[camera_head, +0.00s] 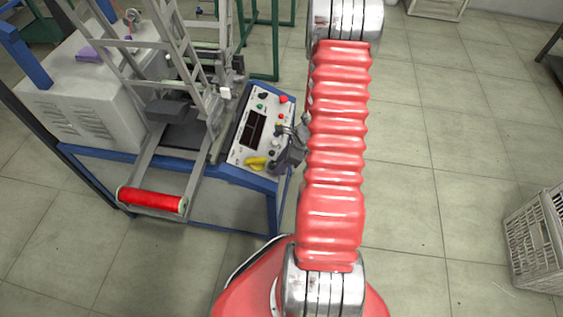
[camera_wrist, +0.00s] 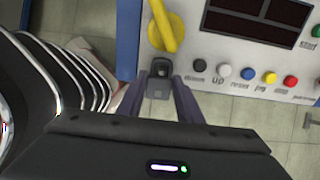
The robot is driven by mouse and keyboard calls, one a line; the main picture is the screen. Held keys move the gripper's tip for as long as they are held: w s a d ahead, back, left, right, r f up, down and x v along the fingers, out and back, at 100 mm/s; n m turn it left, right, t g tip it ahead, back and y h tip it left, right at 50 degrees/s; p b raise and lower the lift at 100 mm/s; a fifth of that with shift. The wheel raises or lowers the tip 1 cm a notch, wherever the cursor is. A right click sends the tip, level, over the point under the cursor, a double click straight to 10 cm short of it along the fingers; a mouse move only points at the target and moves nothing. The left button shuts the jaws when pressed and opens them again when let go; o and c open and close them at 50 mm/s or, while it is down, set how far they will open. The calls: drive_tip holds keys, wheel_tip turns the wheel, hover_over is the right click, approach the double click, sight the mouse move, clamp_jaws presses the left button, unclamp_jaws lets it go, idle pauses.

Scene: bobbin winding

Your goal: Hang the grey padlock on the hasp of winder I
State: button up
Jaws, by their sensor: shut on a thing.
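In the wrist view my gripper (camera_wrist: 160,88) is shut on a small dark grey block, which I take to be the grey padlock (camera_wrist: 159,80). Its shackle cannot be made out clearly. The padlock is just below the lower end of a yellow handle (camera_wrist: 163,27) on the control panel (camera_wrist: 226,52); whether they touch cannot be told. In the head view my gripper (camera_head: 288,158) is at the panel's right edge, to the right of the yellow handle (camera_head: 254,163). The padlock cannot be made out there. No hasp shows clearly, and no winder label is readable.
A row of panel buttons (camera_wrist: 248,73) lies right of the padlock. The blue-framed bench (camera_head: 227,180) carries the winder's metal frame (camera_head: 150,150) and a red roll (camera_head: 150,199). A grey crate (camera_head: 540,240) stands at the right. Floor between is clear.

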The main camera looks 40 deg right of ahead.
drive_tip(key=shift+s+d+f, duration=0.25)
drive_tip(key=shift+s+f, duration=0.05)
drive_tip(key=shift+s, duration=0.05)
idle(1.1)
drive_tip(key=o, duration=1.1)
drive_tip(key=shift+o, duration=0.2)
drive_tip(key=shift+r, duration=0.1)
drive_tip(key=v, duration=1.3)
drive_tip(key=shift+d+r, duration=0.15)
drive_tip(key=shift+r, duration=0.1)
